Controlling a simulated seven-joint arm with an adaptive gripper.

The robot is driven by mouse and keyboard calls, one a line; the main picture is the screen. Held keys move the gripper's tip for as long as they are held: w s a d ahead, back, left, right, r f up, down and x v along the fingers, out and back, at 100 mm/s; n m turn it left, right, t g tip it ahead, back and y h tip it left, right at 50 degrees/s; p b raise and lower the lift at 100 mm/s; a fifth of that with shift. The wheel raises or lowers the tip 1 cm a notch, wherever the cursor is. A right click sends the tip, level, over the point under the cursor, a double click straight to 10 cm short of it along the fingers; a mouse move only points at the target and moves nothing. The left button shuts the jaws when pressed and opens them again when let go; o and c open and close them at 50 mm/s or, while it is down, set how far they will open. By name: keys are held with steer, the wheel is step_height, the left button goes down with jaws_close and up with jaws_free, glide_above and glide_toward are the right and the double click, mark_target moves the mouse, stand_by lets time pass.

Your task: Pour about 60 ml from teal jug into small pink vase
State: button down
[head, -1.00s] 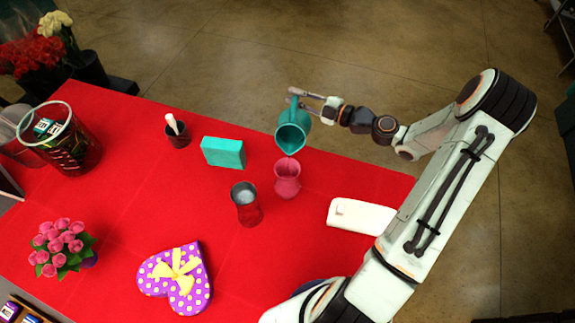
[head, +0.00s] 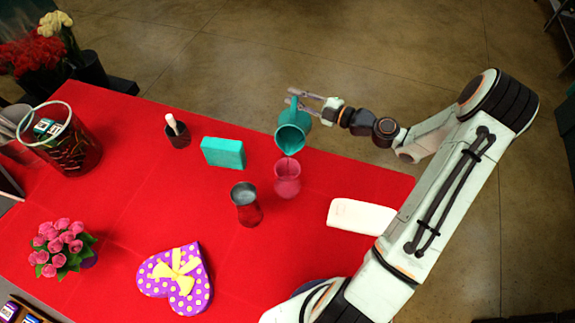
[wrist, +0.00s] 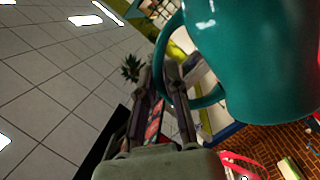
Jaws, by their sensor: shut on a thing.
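The teal jug (head: 291,133) is tilted in the air above the small pink vase (head: 287,181), its mouth turned down toward the vase. Teal liquid shows inside the jug near its lip; I cannot make out a stream clearly. My gripper (head: 302,96) is shut on the jug's handle, behind the jug in the head view. In the wrist view, the jug (wrist: 255,60) fills the upper right and its handle passes at my fingers (wrist: 168,90). The pink vase stands upright on the red table; its inside is partly hidden under the jug's lip.
A teal block (head: 223,153), a small pot with a white-handled tool (head: 178,134), a purple heart box (head: 176,283) and a white object (head: 358,216) lie around. The red table (head: 120,205) is bare at centre left.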

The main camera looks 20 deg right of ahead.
steer(key=shift+s+a+r+n, duration=0.2)
steer(key=shift+s+r+n, duration=0.1)
steer(key=shift+r+n, duration=0.1)
stand_by(0.8)
steer(key=w+d+f+m, duration=0.1)
steer(key=f, duration=0.1)
steer(key=w+f+m+g, duration=0.1)
steer(key=m, duration=0.1)
steer(key=w+d+f+m+g, duration=0.1)
steer(key=f+m, duration=0.1)
steer(key=shift+w+d+f, duration=0.25)
steer(key=shift+d+f, duration=0.05)
stand_by(1.6)
steer(key=w+d+f+m+g, duration=0.3)
steer(key=w+f+m, duration=0.2)
steer(key=f, duration=0.3)
steer(key=shift+w+d+f+m+y, duration=0.15)
steer(key=shift+w+d+m+y, duration=0.15)
steer(key=shift+y, duration=0.1)
